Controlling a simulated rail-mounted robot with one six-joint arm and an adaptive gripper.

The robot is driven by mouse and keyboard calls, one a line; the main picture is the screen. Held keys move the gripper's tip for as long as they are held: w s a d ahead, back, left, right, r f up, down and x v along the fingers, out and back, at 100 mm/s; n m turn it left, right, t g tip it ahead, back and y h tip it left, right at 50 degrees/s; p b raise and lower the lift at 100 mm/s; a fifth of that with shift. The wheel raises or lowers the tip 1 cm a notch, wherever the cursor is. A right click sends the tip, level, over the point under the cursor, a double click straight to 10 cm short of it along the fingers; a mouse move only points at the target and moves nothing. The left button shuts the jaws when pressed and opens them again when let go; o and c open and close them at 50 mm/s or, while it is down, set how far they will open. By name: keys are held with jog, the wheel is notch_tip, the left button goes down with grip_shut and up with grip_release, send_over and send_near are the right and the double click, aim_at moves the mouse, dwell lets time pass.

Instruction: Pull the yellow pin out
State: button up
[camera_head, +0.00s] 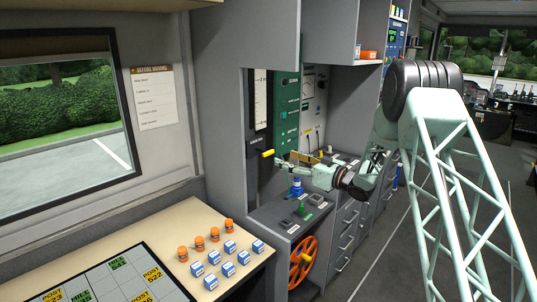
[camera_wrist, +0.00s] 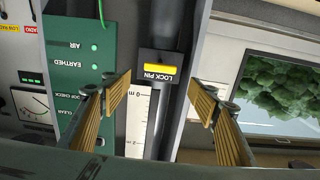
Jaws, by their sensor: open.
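The yellow pin (camera_wrist: 160,68) sits in a dark block labelled LOCK PIN in the wrist view, on a grey column above a white scale. In the head view the pin (camera_head: 267,153) sticks out from the dark panel, left of my gripper. My gripper (camera_wrist: 160,95) is open, one finger on each side of the pin in the picture, with nothing between them. The fingers look apart from the pin. In the head view my gripper (camera_head: 284,161) reaches in from the right, its tips close to the pin.
A green panel (camera_head: 287,108) with labels stands just right of the pin. A table (camera_head: 180,220) with orange jars and blue-white boxes is at lower left.

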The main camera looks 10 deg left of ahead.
aim_at(270, 153)
jog(key=shift+b+x, duration=0.5)
jog(key=shift+x, duration=5.05)
